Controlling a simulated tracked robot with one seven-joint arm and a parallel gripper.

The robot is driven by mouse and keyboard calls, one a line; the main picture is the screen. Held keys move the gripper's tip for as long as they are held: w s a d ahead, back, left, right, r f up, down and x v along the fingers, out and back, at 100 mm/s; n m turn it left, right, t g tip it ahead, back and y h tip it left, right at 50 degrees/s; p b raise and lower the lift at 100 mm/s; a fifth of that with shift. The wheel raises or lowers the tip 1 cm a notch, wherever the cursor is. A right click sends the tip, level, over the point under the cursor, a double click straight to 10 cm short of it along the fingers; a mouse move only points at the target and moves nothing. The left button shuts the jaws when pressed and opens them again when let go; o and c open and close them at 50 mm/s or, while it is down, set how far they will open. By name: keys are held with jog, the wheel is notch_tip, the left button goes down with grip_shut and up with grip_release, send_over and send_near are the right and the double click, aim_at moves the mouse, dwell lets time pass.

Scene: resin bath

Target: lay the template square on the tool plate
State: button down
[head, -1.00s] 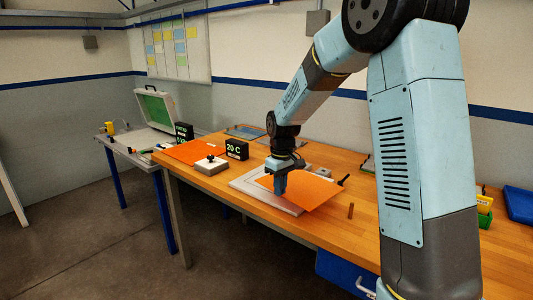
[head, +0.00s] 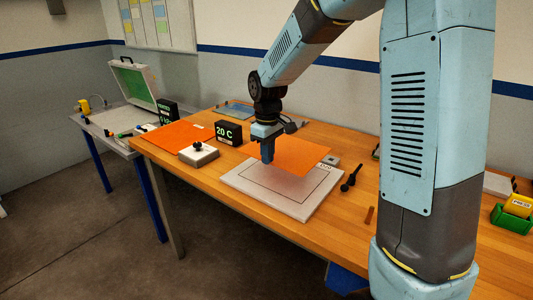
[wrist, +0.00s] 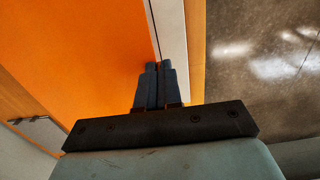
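The template is a thin orange sheet (head: 305,150); it fills the left of the wrist view (wrist: 70,50). The tool plate (head: 245,188) is a pale slab with a dark square outline, flat on the bench. The sheet seems held just above the plate's back part, overhanging its far side and turned against the outline. Its far side is partly hidden by my gripper.
A second orange sheet (head: 178,137) lies left on the wooden bench, beside a grey block with a black knob (head: 198,153) and a 20 C display (head: 229,132). A black-handled tool (head: 350,178) lies right of the plate.

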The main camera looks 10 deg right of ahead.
jog(key=shift+s+a+f, duration=0.1)
jog(key=shift+a+f, duration=0.05)
send_over(267, 190)
jog(key=shift+a+f, duration=0.1)
jog(key=shift+f, duration=2.3)
jog(key=shift+f, duration=0.7)
jog(key=shift+f, duration=1.45)
jog(key=shift+f, duration=0.25)
jog(key=c, duration=1.2)
grip_release()
jog(key=shift+r, duration=0.15)
